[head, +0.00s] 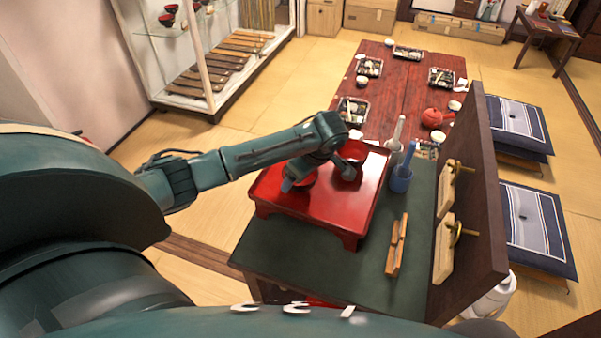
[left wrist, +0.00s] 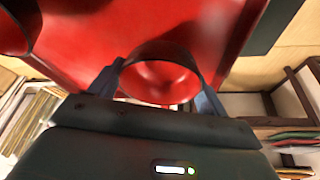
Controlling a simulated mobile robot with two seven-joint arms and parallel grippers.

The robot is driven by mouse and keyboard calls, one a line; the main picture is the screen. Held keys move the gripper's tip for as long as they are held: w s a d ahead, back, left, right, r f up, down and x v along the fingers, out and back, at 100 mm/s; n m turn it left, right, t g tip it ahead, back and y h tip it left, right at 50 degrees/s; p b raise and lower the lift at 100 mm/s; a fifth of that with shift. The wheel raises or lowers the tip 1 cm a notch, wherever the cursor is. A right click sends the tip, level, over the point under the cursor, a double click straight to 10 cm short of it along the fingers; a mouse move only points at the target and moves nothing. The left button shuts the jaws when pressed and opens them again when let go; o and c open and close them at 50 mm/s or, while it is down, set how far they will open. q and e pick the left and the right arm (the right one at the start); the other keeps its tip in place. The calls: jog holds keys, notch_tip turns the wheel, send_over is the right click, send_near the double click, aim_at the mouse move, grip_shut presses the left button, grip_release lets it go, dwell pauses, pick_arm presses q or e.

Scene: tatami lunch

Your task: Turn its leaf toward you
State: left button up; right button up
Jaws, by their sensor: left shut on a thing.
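My left gripper (head: 291,184) reaches in from the left over a red footed tray (head: 322,211). In the left wrist view, its two fingers (left wrist: 160,85) are on either side of a bowl (left wrist: 160,78) with a dark outside and a red inside, shut on it. In the head view this bowl (head: 306,181) is partly hidden by the gripper. A second dark and red bowl (head: 350,172) stands at the tray's far side, partly behind my wrist. It also shows at the left wrist view's upper left (left wrist: 14,28). I see no leaf on either bowl. My right gripper is out of view.
The tray stands on a dark green tabletop (head: 300,264). Behind is a low red table (head: 400,87) with boxes and a red teapot (head: 432,117).

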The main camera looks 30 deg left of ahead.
pick_arm(q)
jog(key=shift+f, duration=0.2)
jog(key=o, duration=1)
jog(key=shift+o, duration=0.2)
jog(key=shift+r, duration=0.15)
jog(key=shift+r, duration=2.35)
